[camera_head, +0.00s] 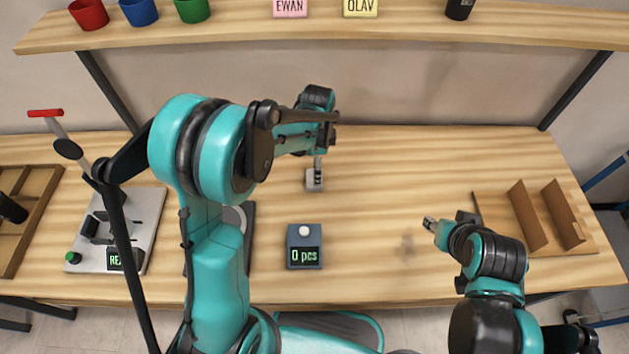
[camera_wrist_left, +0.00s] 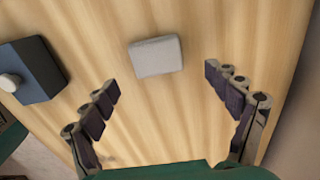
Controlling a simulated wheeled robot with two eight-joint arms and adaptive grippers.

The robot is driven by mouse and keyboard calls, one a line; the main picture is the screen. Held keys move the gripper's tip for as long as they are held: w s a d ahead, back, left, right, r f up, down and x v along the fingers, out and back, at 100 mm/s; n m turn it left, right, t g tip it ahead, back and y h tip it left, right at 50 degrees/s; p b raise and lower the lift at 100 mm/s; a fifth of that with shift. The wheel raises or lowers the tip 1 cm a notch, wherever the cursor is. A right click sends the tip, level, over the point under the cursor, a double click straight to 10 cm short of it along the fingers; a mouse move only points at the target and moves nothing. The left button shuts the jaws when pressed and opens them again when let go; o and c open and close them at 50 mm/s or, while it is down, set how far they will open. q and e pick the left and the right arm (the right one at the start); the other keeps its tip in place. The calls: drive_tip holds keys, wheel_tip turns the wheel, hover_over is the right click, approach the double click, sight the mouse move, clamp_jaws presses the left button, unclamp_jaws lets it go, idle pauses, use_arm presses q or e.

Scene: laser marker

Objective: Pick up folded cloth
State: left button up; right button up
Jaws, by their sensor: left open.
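The folded cloth (camera_head: 312,186) is a small light-grey square lying flat on the wooden table, near the middle. My left gripper (camera_head: 318,168) is above it and hides part of it in the head view. In the left wrist view the cloth (camera_wrist_left: 156,56) lies just beyond and between the spread fingertips of my left gripper (camera_wrist_left: 161,80), with nothing held. My right gripper (camera_head: 430,223) is over the right part of the table, far from the cloth. Its fingers are too small to judge.
A counter box (camera_head: 305,258) reading "0 pcs" stands in front of the cloth. The marking machine (camera_head: 122,220) with a red-handled lever is at left, beside a wooden tray (camera_head: 40,190). A cardboard-coloured divided holder (camera_head: 500,215) is at right. A shelf (camera_head: 235,24) with cups spans the back.

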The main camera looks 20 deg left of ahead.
use_arm(q)
drive_tip(key=f, duration=0.1)
drive_tip(key=f+b, duration=0.1)
drive_tip(key=f, duration=0.1)
drive_tip(key=f+b, duration=0.1)
drive_tip(key=f, duration=0.1)
drive_tip(key=shift+s+a, duration=0.3)
drive_tip(key=shift+r, duration=0.1)
drive_tip(key=c, duration=1.2)
